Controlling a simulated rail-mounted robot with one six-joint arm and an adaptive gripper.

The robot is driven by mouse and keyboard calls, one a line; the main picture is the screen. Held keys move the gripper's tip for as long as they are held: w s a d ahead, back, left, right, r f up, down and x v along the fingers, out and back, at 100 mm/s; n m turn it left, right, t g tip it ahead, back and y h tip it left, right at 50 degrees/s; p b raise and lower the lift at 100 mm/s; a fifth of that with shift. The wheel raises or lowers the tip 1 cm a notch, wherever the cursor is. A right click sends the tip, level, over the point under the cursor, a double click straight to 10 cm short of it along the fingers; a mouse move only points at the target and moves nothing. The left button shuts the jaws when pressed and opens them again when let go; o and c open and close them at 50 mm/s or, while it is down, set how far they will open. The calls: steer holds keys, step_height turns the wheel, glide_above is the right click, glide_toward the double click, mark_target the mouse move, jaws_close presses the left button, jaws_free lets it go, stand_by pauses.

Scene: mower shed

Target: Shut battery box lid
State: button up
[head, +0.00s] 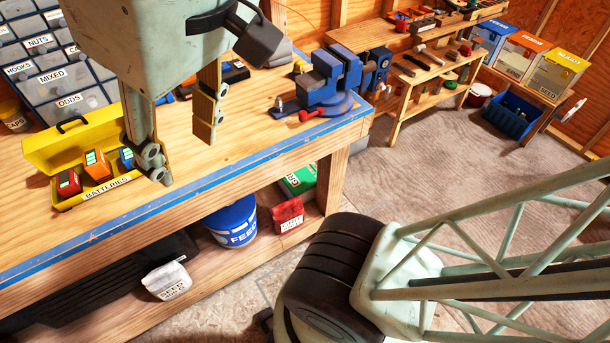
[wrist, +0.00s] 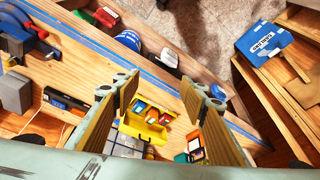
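The yellow battery box (head: 62,203) sits on the workbench at the left in the head view, with a "BATTERIES" label on its front. Its yellow lid (head: 57,150) stands raised at the back, with a black handle on top. Red, orange and blue batteries (head: 97,165) sit inside. My gripper (head: 182,158) is open and empty, fingers pointing down, near the box's right end. The near finger overlaps the box's right end in the head view; I cannot tell whether they touch. In the wrist view, the lid (wrist: 143,130) shows between the fingers.
A labelled drawer cabinet (head: 50,70) stands behind the box. A blue vise (head: 330,80) is mounted at the bench's right corner. Dark tools lie on the bench behind my gripper. A feed bucket (head: 233,222) and bags are on the shelf below. The bench front beside the box is clear.

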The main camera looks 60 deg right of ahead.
steer(key=shift+s+f, duration=0.15)
steer(key=shift+f, duration=0.05)
